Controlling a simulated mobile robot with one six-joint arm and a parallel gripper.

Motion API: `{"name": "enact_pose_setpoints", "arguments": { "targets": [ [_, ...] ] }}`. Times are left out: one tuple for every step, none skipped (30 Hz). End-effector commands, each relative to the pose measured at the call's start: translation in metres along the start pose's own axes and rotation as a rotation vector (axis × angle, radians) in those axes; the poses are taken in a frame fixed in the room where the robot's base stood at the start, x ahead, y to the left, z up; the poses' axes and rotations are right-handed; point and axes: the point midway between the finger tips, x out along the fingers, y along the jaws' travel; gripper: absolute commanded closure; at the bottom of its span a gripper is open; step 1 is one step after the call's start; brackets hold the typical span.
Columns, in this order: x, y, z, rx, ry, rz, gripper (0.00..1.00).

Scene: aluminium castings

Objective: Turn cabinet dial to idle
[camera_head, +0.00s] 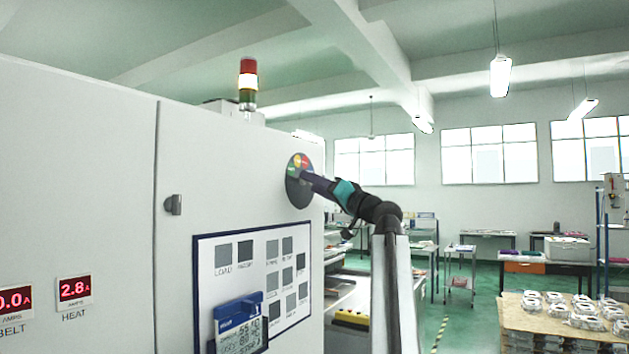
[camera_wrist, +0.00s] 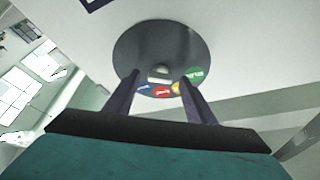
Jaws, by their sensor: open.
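The cabinet dial (camera_head: 298,190) is a dark round plate high on the right part of the white cabinet front, with coloured sectors along its upper edge. In the wrist view the dial plate (camera_wrist: 160,45) shows green, yellow, red and blue sectors with small labels, too small to read surely. In the head view my gripper (camera_head: 305,177) covers part of the dial.
A framed board (camera_head: 253,275) with grey squares and a blue holder (camera_head: 238,322) are on the cabinet below the dial. A door handle (camera_head: 173,205) sticks out to the left. A signal tower (camera_head: 248,82) stands on top. A pallet of castings (camera_head: 560,322) is at lower right.

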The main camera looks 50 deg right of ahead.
Motion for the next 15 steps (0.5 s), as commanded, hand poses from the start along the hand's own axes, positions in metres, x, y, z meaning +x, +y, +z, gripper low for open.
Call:
{"name": "enact_pose_setpoints", "arguments": {
  "targets": [
    [0.0037, -0.0004, -0.0008, 0.000, 0.000, 0.000, 0.50],
    [0.0046, -0.0003, -0.0006, 0.000, 0.000, 0.000, 0.50],
    [0.0056, -0.0001, -0.0004, 0.000, 0.000, 0.000, 0.50],
    [0.0060, 0.0000, -0.0002, 0.000, 0.000, 0.000, 0.50],
    [0.0063, 0.0001, -0.0001, 0.000, 0.000, 0.000, 0.50],
    [0.0065, 0.0001, 0.0001, 0.000, 0.001, 0.000, 0.50],
    [0.0064, 0.0002, 0.0003, -0.001, 0.001, 0.000, 0.50],
    [0.0064, 0.0002, 0.0004, 0.000, 0.000, 0.000, 0.50],
    [0.0064, 0.0002, 0.0005, -0.001, 0.000, 0.000, 0.50],
    [0.0063, 0.0001, 0.0005, 0.000, 0.000, 0.000, 0.50],
    [0.0063, 0.0001, 0.0005, 0.000, 0.000, 0.000, 0.50],
    [0.0064, 0.0001, 0.0006, 0.000, 0.000, 0.000, 0.50],
    [0.0064, 0.0000, 0.0006, 0.000, 0.000, 0.000, 0.53],
    [0.0064, 0.0000, 0.0006, 0.000, 0.000, 0.000, 0.58],
    [0.0064, -0.0001, 0.0006, 0.000, 0.000, 0.000, 0.65]
  ]
}}
